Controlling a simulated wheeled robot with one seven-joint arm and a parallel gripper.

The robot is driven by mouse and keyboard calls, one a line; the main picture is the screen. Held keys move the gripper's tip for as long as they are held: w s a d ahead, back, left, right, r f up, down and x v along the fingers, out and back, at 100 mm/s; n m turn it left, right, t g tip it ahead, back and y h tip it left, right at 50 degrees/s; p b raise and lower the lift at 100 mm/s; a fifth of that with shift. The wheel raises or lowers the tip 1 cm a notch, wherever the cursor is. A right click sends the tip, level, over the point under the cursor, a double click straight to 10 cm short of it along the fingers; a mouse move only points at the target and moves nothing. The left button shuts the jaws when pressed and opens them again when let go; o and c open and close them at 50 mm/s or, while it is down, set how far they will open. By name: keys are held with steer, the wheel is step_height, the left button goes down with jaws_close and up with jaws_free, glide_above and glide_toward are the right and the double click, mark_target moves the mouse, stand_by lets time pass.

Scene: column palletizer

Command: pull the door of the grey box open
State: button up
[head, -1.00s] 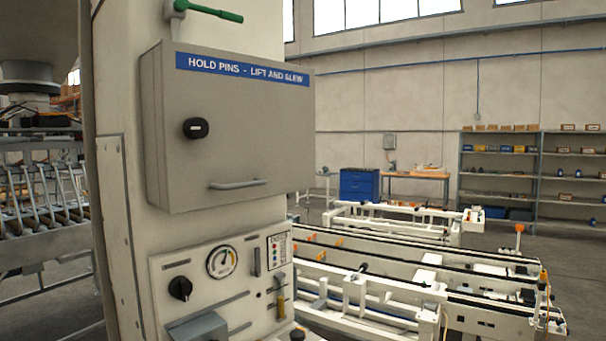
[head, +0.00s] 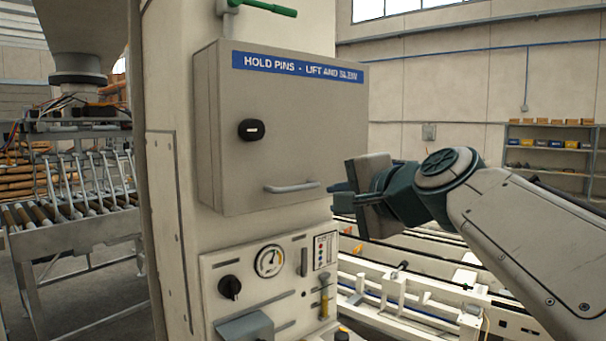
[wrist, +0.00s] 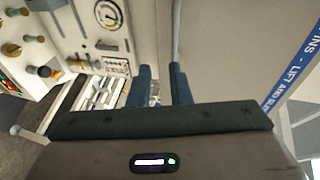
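The grey box (head: 300,110) is mounted on a pale column, and its door is closed. A blue label strip (head: 300,67) runs along its top. The door has a black oval latch (head: 251,130) and a horizontal grey bar handle (head: 291,187) near the lower edge. My gripper (head: 336,187) is just right of the handle, its fingers pointing left. In the wrist view, the two blue fingers (wrist: 160,70) stand apart with nothing held between them. The handle (wrist: 176,30) there lies ahead, in line with the right fingertip; I cannot tell if they touch.
Below the box is a control panel (head: 270,270) with a gauge, a black knob and a projecting grey cover (head: 245,328). A green lever (head: 268,8) sits above the box. A roller conveyor (head: 80,225) stands at left, white conveyor frames (head: 410,310) behind my arm.

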mark_target(303, 187)
steer(key=shift+m+y, duration=0.3)
steer(key=p+x, duration=0.1)
steer(key=x, duration=0.3)
steer(key=r+x, duration=0.1)
steer(key=x, duration=0.4)
steer(key=r+p+x, duration=0.1)
steer(key=x, duration=0.3)
steer(key=shift+w+r+p, duration=0.15)
steer(key=shift+w+p, duration=0.15)
steer(key=shift+w, duration=0.3)
